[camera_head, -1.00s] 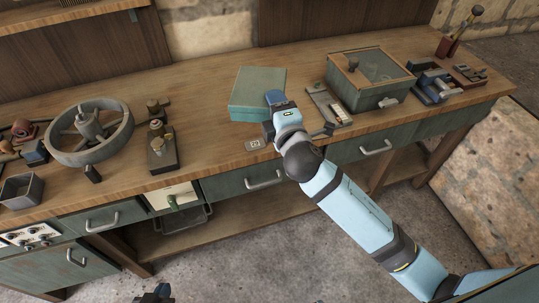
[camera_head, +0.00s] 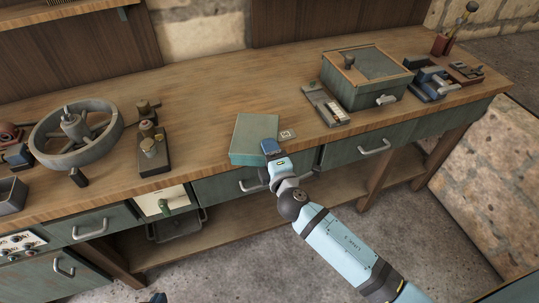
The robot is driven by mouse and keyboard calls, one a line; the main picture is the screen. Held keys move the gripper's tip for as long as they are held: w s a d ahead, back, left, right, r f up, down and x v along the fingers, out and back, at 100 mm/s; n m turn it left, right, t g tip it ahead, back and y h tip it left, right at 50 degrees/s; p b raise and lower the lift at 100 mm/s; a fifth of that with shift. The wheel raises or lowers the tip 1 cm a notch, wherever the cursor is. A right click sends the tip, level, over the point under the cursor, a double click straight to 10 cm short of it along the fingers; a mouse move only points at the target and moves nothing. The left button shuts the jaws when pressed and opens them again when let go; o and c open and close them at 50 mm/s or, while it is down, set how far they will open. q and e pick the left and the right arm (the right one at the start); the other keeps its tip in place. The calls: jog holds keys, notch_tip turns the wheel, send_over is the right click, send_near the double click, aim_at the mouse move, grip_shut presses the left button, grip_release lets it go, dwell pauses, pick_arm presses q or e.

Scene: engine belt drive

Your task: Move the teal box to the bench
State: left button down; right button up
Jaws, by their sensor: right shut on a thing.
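The teal box (camera_head: 250,136) is at the front edge of the wooden bench (camera_head: 225,95), left of the middle of the bench. My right gripper (camera_head: 270,148) is shut on the near right side of the box, with its arm coming in from the lower right. I cannot tell whether the box rests on the bench top or hangs just above it. The underside of the box is hidden. Only a small dark tip of my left gripper (camera_head: 156,298) shows at the bottom edge, and its fingers cannot be made out.
A small pale tile (camera_head: 288,134) lies just right of the box. A grey flywheel (camera_head: 48,143) and a dark fixture (camera_head: 153,155) stand to the left. A lidded green case (camera_head: 365,95) and a grey tray (camera_head: 326,105) stand to the right. The bench behind the box is clear.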

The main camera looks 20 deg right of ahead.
jog(key=shift+f, duration=0.15)
jog(key=o, duration=1.2)
